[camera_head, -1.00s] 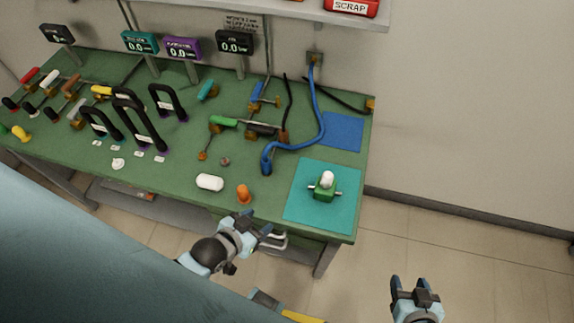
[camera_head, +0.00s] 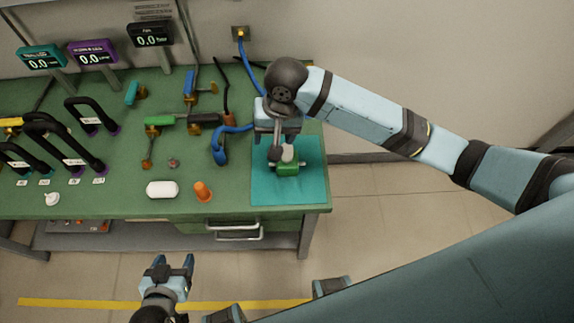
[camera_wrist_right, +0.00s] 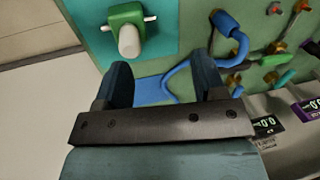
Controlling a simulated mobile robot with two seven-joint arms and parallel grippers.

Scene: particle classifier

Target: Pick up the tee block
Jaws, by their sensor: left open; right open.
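The tee block (camera_head: 287,168) appears to be the green block with a white upright top and metal stubs at its sides. It sits on the teal mat (camera_head: 305,190) at the right end of the bench. It also shows in the right wrist view (camera_wrist_right: 124,17), at the upper left, beyond the left finger's tip. My right gripper (camera_head: 277,142) is open and empty, above and just behind the block in the head view; its fingers partly overlap it there. They show apart in the wrist view (camera_wrist_right: 163,75). My left gripper (camera_head: 174,264) is open and empty, in front of the bench.
A white capsule (camera_head: 162,189) and an orange plug (camera_head: 203,192) lie left of the mat. A blue hose (camera_head: 219,148) and several valves lie behind them. Black handles (camera_head: 92,115) stand further left. The mat's front part is clear.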

